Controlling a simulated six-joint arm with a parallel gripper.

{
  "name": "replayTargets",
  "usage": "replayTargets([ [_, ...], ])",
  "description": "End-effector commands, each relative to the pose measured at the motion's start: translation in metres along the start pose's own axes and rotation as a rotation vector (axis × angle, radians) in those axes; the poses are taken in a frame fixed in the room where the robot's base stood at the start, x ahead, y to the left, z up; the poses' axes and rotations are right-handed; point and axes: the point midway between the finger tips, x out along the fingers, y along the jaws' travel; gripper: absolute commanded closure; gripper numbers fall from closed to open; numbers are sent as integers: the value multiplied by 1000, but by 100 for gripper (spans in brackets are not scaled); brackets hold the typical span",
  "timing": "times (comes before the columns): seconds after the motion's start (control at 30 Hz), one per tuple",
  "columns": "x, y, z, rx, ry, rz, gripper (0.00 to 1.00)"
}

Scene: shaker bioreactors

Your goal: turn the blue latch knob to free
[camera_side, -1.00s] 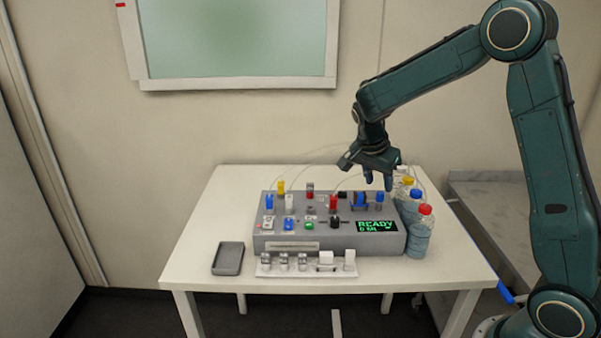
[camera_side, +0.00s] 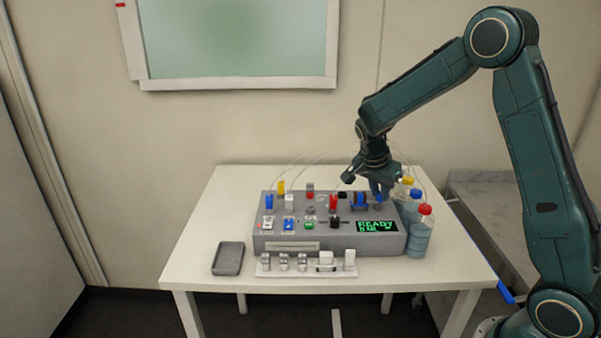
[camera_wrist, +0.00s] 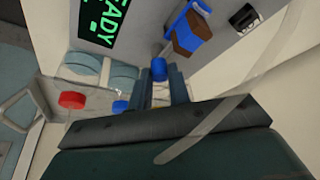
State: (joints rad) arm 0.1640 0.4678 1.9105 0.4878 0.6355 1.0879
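The blue latch knob (camera_wrist: 159,69) is a small upright blue knob on the grey bioreactor console (camera_side: 330,244), by the display's back edge. In the side view my gripper hides most of it. My gripper (camera_side: 380,196) points down over the console's back right, right at the knob. In the wrist view the two dark fingers of my gripper (camera_wrist: 162,80) stand apart with a gap between them. The knob shows at the fingertips, in line with the gap. I cannot tell whether either finger touches it.
A blue clamp-like part (camera_side: 360,201) stands just left of the knob. The green READY display (camera_side: 377,226) is in front. Bottles with yellow, blue and red caps (camera_side: 418,240) stand close on the right. Thin tubes arch behind. A grey tray (camera_side: 228,258) lies front left.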

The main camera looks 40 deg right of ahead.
Motion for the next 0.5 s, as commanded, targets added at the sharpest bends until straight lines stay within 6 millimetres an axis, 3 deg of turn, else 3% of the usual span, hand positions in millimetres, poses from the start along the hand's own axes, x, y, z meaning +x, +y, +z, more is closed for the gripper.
replayTargets([
  [0.5,-1,1,0,-93,1,-41,100],
])
